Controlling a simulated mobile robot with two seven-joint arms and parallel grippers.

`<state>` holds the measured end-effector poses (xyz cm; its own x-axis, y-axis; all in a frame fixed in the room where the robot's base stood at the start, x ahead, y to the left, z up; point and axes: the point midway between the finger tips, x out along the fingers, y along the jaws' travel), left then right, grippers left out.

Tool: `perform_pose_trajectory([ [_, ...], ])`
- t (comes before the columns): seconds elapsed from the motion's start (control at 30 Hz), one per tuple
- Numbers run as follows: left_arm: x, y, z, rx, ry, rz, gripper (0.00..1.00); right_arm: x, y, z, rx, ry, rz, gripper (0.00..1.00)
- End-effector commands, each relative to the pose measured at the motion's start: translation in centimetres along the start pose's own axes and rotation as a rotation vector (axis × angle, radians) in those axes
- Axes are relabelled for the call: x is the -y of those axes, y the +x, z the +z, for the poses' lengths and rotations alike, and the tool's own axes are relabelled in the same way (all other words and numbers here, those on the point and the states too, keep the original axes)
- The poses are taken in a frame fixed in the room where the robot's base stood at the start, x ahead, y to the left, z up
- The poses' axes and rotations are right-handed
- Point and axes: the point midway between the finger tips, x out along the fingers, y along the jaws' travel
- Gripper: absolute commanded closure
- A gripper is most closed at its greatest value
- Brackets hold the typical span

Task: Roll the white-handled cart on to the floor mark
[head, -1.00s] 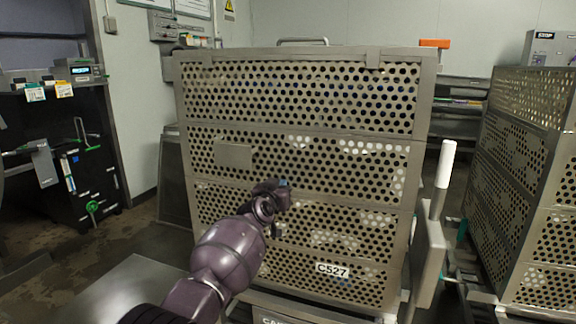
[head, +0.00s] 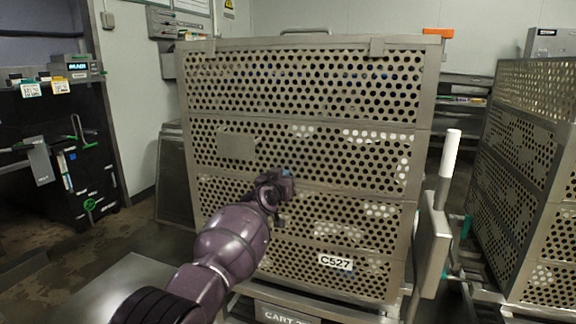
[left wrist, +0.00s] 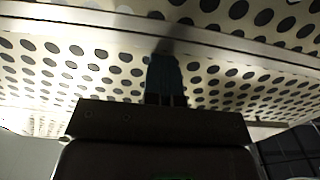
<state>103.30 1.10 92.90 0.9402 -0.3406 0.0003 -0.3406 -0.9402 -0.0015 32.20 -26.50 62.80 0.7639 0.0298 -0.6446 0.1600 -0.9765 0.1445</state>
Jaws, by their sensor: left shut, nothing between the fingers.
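The cart (head: 290,312) with the white handle (head: 450,154) stands in front of me and carries a tall perforated metal basket (head: 236,146) labelled C527. The white handle stands upright at the cart's right side. My left gripper (head: 287,178) is in front of the basket's face, left of the handle. In the left wrist view the shut fingers (left wrist: 164,78) point at the perforated panel, close to it; I cannot tell whether they touch it. My right gripper is not in view. The floor mark is not visible.
Another perforated basket (head: 541,150) on a cart stands close on the right. A black cabinet (head: 84,165) with a green-handled valve is at the left. A flat metal surface (head: 125,285) is at the lower left. Wet open floor lies between cabinet and cart.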

Motion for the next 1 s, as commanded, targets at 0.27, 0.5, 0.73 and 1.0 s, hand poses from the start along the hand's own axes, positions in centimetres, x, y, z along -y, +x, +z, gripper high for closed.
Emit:
perform_pose_trajectory([
  [0.27, 0.0, 0.9, -0.4, -0.008, 0.001, -0.001, 1.00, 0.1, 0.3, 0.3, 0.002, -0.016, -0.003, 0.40],
  [0.5, -0.1, 1.5, -0.2, -0.006, 0.000, 0.000, 1.00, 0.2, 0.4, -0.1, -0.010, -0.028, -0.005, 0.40],
  [0.73, -0.1, 2.2, -0.1, -0.005, -0.001, 0.001, 1.00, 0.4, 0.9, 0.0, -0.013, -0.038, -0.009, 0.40],
  [1.0, -0.2, 3.0, 0.0, -0.003, -0.002, 0.002, 1.00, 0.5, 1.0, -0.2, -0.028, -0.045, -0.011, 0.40],
])
